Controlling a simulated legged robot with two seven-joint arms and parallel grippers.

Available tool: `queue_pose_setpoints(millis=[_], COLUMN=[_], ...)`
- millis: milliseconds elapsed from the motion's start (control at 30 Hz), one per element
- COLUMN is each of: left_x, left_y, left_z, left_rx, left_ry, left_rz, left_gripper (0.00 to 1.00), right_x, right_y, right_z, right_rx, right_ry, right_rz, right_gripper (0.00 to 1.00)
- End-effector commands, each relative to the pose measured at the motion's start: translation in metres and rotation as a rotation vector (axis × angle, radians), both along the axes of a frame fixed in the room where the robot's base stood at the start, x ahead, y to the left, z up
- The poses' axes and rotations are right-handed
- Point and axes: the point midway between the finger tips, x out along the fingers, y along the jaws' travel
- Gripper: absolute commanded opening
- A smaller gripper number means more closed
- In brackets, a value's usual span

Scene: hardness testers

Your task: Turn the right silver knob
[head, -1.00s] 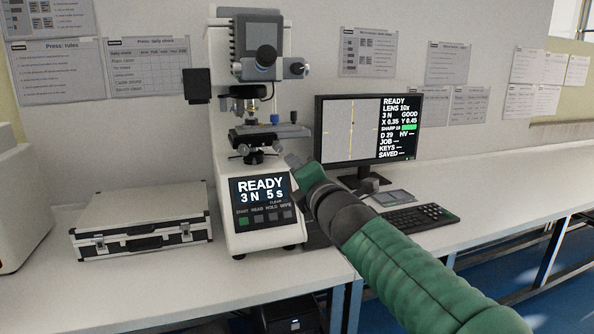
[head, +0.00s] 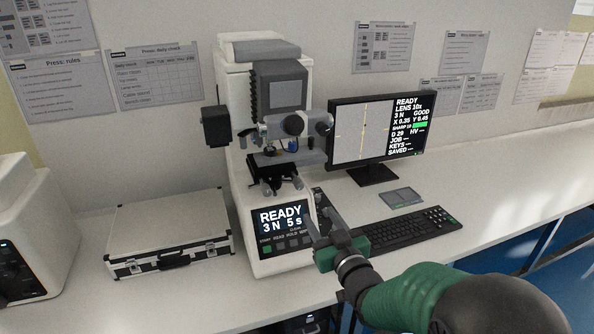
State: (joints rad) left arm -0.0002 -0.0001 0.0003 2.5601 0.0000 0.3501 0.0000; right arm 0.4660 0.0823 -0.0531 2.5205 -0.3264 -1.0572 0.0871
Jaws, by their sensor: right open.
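The white hardness tester (head: 236,130) stands on the bench with its lit panel reading READY 3 N 5 s. Small silver knobs also sit under the dark stage, one on the right (head: 298,183) and one on the left (head: 268,186). I cannot tell which right one is meant. My right gripper (head: 321,216) is open and empty, below and right of these knobs, just right of the panel. It appears apart from every knob. My left gripper is out of view.
The monitor (head: 375,177) stands right of the tester, with a keyboard (head: 415,232) and a grey pad (head: 401,197) before it. A silver case (head: 168,229) lies to the left. The bench (head: 500,160) is clear at the far right.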

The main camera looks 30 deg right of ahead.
Motion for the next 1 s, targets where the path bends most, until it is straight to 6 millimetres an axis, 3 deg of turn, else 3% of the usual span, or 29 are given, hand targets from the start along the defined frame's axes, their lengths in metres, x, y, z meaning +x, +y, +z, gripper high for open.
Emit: queue_pose_setpoints(millis=[33, 100, 500, 700, 933, 1000], left_x=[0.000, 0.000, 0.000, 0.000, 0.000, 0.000], left_y=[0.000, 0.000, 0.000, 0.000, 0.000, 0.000], left_z=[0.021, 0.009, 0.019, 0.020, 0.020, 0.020], left_rx=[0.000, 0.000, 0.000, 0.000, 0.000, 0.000], left_ry=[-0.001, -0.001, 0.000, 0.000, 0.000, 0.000], left_rz=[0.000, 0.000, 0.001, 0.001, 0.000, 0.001], left_gripper=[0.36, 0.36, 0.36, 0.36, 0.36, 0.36], right_x=[0.005, 0.026, 0.120, 0.137, 0.138, 0.138], right_y=[-0.001, -0.005, -0.029, -0.032, -0.033, -0.033], right_z=[0.008, 0.000, 0.000, 0.000, 0.000, 0.000], right_rx=[0.002, -0.001, -0.002, -0.003, -0.003, -0.003], right_ry=[0.007, 0.000, 0.000, 0.000, 0.000, 0.000], right_rz=[-0.001, 0.001, 0.000, 0.001, 0.000, 0.000], right_gripper=[0.44, 0.44, 0.44, 0.44, 0.44, 0.35])
